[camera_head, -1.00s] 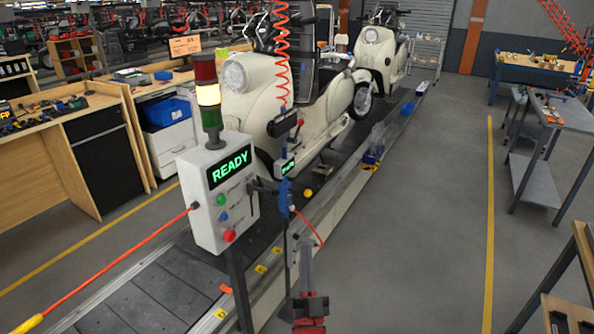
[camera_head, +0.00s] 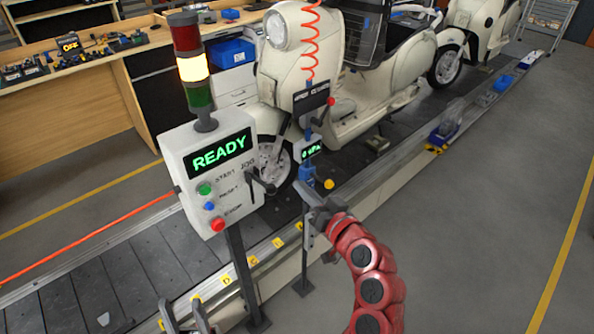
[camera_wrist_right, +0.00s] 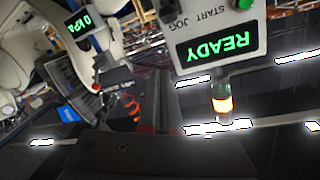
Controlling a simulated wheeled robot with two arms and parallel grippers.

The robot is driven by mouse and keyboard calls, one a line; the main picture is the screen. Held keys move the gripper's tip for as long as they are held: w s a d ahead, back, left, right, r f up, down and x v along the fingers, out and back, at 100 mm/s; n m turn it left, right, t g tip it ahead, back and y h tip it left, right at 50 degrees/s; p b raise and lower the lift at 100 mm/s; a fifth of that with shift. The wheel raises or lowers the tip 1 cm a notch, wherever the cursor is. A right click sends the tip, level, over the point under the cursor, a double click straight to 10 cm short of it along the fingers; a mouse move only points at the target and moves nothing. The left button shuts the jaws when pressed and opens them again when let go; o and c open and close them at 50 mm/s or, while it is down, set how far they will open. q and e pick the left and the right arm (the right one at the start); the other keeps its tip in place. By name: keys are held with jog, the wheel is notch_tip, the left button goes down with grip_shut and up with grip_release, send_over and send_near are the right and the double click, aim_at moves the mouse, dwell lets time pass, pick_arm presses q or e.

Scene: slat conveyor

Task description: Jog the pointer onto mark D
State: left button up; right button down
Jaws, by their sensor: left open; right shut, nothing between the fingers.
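The control box (camera_head: 215,170) stands on a post beside the conveyor, its green screen reading READY. Its black jog lever (camera_head: 262,186) sticks out on the right side by the JOG label. Yellow letter marks (camera_head: 252,261) run along the conveyor's near edge; one that looks like D (camera_head: 226,281) lies left of the post. I cannot make out the pointer. My right gripper (camera_head: 307,196) is shut and empty, right of the lever and apart from it. The right wrist view shows the box's screen (camera_wrist_right: 215,48) upside down. My left gripper (camera_head: 185,316) is open and empty at the bottom left.
Cream scooters (camera_head: 330,90) stand on the slat conveyor (camera_head: 150,262). A post with a small display (camera_head: 310,151) and a red coiled hose (camera_head: 312,40) are behind my right gripper. A signal tower (camera_head: 193,68) is lit yellow. The floor at right is clear.

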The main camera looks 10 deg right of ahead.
jog(key=shift+s+a+r, duration=0.2)
jog(key=shift+a, duration=0.1)
send_over(262, 182)
jog(key=s+d, duration=0.2)
jog(key=d, duration=0.3)
jog(key=f, duration=0.1)
jog(key=s+f, duration=0.1)
jog(key=a+f, duration=0.1)
jog(key=f, duration=0.1)
jog(key=shift+s+p, duration=0.3)
jog(key=shift+p, duration=0.05)
